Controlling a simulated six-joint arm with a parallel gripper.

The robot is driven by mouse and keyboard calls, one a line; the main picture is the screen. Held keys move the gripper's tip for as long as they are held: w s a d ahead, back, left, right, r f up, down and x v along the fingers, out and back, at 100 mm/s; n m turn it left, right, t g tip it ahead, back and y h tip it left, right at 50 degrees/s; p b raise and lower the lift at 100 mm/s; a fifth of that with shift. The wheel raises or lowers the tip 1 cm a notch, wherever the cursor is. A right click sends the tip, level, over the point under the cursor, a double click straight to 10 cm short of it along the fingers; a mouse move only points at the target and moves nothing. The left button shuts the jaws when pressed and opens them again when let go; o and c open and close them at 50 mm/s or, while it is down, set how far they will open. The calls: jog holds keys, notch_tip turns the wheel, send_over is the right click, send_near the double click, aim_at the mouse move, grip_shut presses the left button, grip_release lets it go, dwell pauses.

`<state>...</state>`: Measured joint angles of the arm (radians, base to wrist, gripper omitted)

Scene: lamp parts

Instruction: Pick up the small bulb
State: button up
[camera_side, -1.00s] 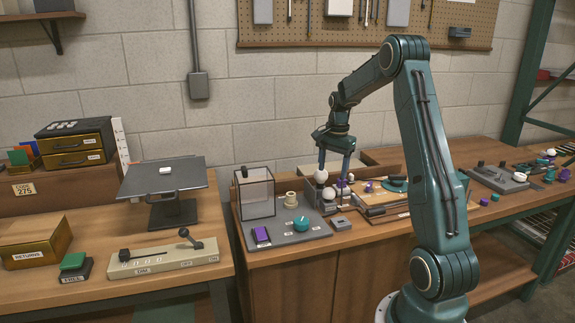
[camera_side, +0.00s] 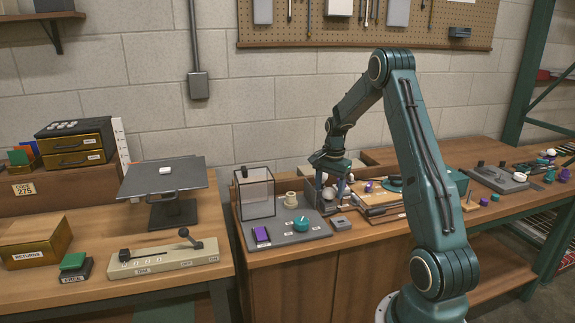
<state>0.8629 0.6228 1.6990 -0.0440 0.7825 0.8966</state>
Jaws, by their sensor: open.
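My gripper (camera_side: 330,194) points down over the grey bulb holder just right of the clear box. Its two fingers are apart, one on each side of a white round bulb (camera_side: 329,192). I cannot tell whether either finger touches this bulb. A second white bulb, seen at the left of the holder before, is now hidden by the gripper. I cannot tell which of the bulbs is the small one.
A clear box (camera_side: 257,195), a cream cylinder (camera_side: 291,199), a teal knob (camera_side: 301,223) and a purple block (camera_side: 262,235) stand on the grey board to the left. A wooden tray (camera_side: 385,211) with purple and teal parts lies to the right.

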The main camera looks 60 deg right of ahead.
jog(key=shift+f, duration=0.65)
jog(key=c, duration=0.9)
